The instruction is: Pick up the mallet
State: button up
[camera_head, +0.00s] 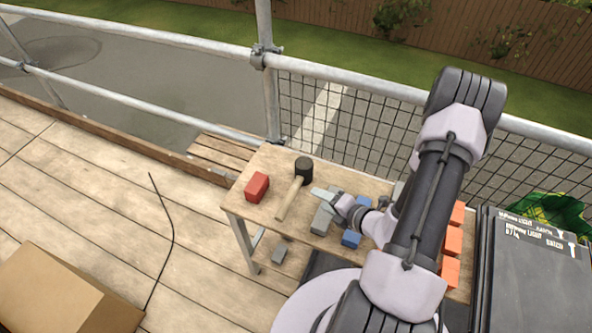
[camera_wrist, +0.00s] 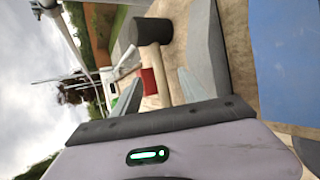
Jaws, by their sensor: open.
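The mallet (camera_head: 304,170) lies on the wooden table, its black head toward the far edge and its pale wooden handle reaching toward the near left. In the wrist view, the mallet's dark head (camera_wrist: 152,31) and part of its handle show beyond my fingers. My gripper (camera_head: 323,194) is open and empty, just right of the mallet and apart from it in the head view. In the wrist view, my gripper (camera_wrist: 157,92) has its two pale fingers spread, with a red block showing between them farther off.
The red block (camera_head: 257,187) sits left of the mallet. A grey block (camera_head: 322,219) and a blue block (camera_head: 350,239) lie close to my gripper. Orange blocks (camera_head: 452,241) stand at the table's right. A mesh railing (camera_head: 345,125) runs behind; a cardboard box (camera_head: 65,295) is at lower left.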

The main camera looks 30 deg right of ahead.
jog(key=b, duration=0.1)
send_near(298, 188)
jog(key=shift+w+f, duration=1.15)
jog(key=shift+w, duration=0.05)
jog(key=x, duration=0.1)
jog(key=b+x, duration=0.1)
jog(key=x, duration=0.1)
jog(key=b+x, duration=0.1)
jog(key=x, duration=0.1)
jog(key=shift+w+a+r, duration=0.1)
jog(key=shift+w+a, duration=0.15)
jog(key=shift+a, duration=0.05)
jog(key=shift+w, duration=0.4)
grip_shut()
